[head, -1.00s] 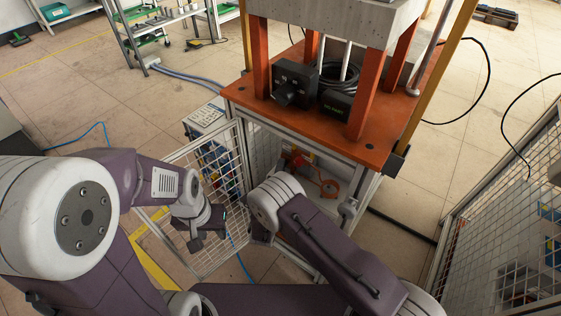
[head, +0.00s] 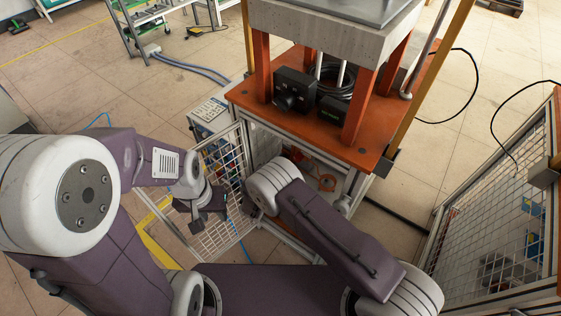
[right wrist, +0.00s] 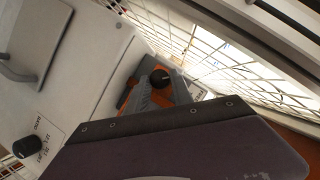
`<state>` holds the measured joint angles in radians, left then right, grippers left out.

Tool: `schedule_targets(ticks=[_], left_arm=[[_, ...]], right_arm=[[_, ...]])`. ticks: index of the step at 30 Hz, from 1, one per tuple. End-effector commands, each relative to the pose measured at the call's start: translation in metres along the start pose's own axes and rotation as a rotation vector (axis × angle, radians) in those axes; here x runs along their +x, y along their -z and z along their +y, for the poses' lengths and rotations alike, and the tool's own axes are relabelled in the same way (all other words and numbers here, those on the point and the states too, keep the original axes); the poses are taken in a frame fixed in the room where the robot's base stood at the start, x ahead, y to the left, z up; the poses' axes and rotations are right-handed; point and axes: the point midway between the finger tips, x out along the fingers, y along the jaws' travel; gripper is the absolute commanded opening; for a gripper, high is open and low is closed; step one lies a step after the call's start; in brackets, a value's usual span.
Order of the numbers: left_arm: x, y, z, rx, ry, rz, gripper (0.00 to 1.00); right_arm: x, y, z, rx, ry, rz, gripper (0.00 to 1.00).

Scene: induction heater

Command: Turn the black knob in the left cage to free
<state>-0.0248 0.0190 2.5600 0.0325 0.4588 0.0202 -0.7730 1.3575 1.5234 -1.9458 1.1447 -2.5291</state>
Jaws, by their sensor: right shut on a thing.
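In the right wrist view, a black knob (right wrist: 160,78) sits between the tips of my right gripper (right wrist: 163,87). The right gripper is shut on it, with one grey finger on each side. An orange surface shows around the knob. My left gripper (head: 207,208) hangs beside the mesh, apart from the knob.
In the right wrist view, a white box (right wrist: 75,70) on the left carries another black knob (right wrist: 27,148) with printed labels. Mesh (right wrist: 205,40) closes in the upper right. In the head view, a mesh fence (head: 490,230) stands right; open floor (head: 425,180) lies between.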

Motion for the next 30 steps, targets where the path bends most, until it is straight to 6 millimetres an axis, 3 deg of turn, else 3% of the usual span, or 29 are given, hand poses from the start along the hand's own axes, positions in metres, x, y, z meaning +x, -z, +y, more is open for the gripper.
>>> schedule_targets(ticks=[19, 20, 30], left_arm=[[-0.0021, 0.0002, 0.0000, 0.000, 0.000, 0.000, 0.36], [-0.0021, 0.0002, 0.0000, 0.000, 0.000, 0.000, 0.36], [-0.0047, 0.0005, 0.0001, 0.000, 0.000, 0.000, 0.36]], right_arm=[[0.0003, 0.0001, 0.0009, -0.038, -0.020, 0.003, 0.00], [0.0003, 0.0001, 0.0009, -0.038, -0.020, 0.003, 0.36], [-0.0015, 0.0015, -0.0010, -0.037, -0.018, 0.003, 0.37]])
